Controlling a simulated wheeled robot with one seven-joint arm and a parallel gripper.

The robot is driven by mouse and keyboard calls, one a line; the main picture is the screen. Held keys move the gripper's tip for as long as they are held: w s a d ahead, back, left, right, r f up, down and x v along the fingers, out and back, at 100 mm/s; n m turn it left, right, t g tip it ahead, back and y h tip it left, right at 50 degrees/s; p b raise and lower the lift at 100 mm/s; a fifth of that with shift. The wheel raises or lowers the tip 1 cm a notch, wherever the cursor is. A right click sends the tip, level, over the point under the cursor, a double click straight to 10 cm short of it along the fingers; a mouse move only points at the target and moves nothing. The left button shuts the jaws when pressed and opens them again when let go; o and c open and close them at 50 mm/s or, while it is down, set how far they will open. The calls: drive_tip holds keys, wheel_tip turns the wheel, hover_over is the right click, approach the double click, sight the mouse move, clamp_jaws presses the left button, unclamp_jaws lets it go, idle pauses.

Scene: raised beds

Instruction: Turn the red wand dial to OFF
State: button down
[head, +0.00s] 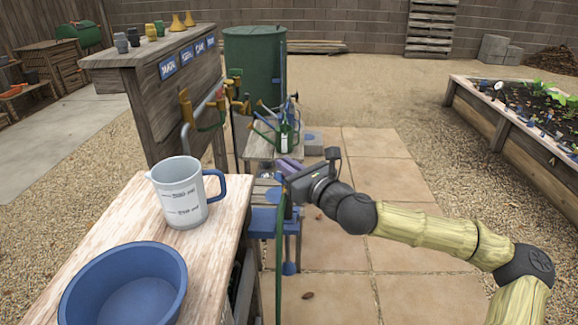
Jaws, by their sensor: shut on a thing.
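My gripper (289,179) reaches out over the paving beside the wooden benches. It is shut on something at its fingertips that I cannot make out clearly. Purple-blue parts show at the fingertips, and a green hose (280,245) hangs down just beside them. I cannot pick out a red wand dial or an OFF mark; the gripper may be hiding them.
Behind are a board with blue labels (168,68), taps (210,115) and a green barrel (254,62).

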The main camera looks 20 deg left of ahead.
idle(0.5)
drive_tip(key=c, duration=1.5)
unclamp_jaws()
drive_tip(key=shift+c, duration=0.2)
drive_tip(key=p+v, duration=0.2)
drive_tip(key=v, duration=1.5)
drive_tip(key=shift+d, duration=0.2)
